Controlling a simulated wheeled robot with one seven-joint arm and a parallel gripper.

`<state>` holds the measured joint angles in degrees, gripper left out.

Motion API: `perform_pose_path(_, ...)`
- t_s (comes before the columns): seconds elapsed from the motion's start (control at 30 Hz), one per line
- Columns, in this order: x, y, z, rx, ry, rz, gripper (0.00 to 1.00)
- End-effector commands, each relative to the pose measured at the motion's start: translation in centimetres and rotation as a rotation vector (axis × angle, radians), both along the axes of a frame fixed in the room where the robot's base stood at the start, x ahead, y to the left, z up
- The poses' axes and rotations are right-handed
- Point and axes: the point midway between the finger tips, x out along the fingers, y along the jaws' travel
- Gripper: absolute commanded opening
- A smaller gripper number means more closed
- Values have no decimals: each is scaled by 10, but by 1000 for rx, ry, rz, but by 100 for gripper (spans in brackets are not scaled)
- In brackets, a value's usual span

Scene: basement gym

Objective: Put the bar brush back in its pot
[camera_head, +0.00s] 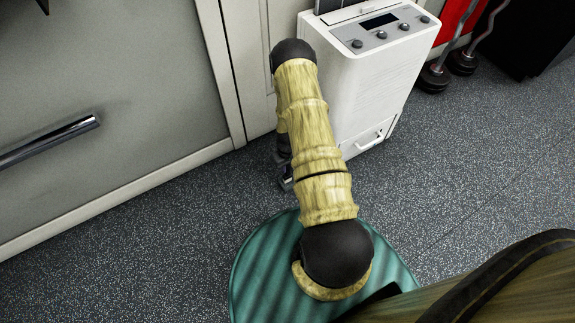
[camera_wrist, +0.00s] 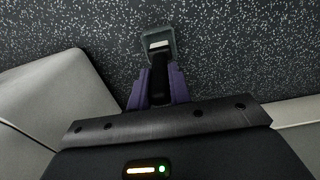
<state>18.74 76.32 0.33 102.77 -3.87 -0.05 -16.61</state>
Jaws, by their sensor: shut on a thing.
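In the wrist view my gripper (camera_wrist: 159,90) has its purple fingers closed on the dark handle of the bar brush (camera_wrist: 159,78). A pale block at the brush's far end looks like its bristles. A small grey-green squarish thing (camera_wrist: 172,37), perhaps the pot, surrounds or lies under that end. I cannot tell whether the brush is inside it or above it. In the head view my gripper (camera_head: 286,172) is low beside the white unit, mostly hidden by my arm. The brush and pot cannot be made out clearly there.
A white machine with knobs and a display (camera_head: 371,80) stands just right of my arm. A grey door or panel with a metal bar handle (camera_head: 50,141) is at left. Speckled floor (camera_head: 440,160) is open at right.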

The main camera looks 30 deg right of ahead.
Motion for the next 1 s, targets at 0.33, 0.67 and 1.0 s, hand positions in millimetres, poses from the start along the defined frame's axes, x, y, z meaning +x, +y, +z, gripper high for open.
perform_pose_path(0.33,0,0,-10,0,1,0,0)
perform_pose_path(0.67,0,0,-17,0,1,0,0)
perform_pose_path(1.0,0,0,-25,0,0,0,0)
